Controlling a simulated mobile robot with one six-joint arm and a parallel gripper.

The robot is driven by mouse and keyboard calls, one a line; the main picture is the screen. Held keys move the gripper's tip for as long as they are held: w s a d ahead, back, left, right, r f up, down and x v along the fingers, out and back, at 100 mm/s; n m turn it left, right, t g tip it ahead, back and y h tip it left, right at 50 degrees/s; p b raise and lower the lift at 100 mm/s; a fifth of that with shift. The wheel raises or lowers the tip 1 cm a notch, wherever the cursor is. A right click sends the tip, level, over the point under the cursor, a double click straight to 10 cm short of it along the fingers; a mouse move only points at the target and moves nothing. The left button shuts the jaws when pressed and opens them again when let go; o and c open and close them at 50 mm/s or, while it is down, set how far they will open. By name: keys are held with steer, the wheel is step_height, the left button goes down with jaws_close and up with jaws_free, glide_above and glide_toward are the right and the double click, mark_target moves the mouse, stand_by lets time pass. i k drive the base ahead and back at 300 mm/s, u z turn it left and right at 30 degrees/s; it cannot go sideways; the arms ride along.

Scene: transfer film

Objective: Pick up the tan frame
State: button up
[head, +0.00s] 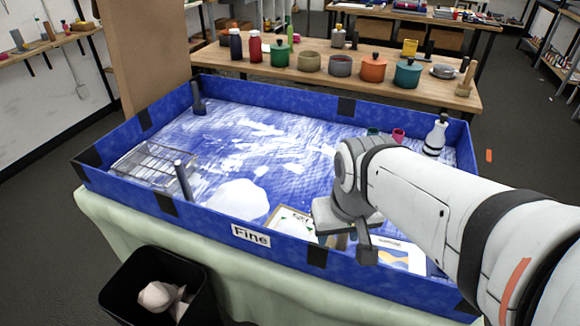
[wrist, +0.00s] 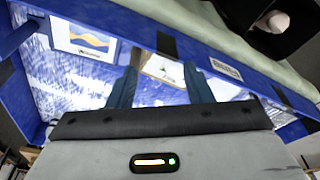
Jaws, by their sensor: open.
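The tan frame (head: 276,211) lies inside the blue-walled tray, close to its front wall and just left of my gripper (head: 346,243) in the head view. It is thin-edged around a white sheet with dark green marks. My gripper covers part of its right side. In the wrist view, a tan-edged white sheet (wrist: 163,69) shows beyond and between the two dark blue fingers of my gripper (wrist: 159,67). The fingers are apart with nothing held between them. I cannot tell the exact height of the fingertips above the frame.
The blue tray wall (head: 215,222) with a "Fine" label stands close in front. A white card with a blue and yellow wave picture (head: 402,256) lies right of my gripper. A wire rack (head: 150,165), a white bottle (head: 436,136) and small cups are also in the tray.

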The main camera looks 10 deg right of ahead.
mark_target(286, 220)
steer(key=z, duration=2.95)
steer(key=k, duration=1.5)
steer(key=u, duration=0.8)
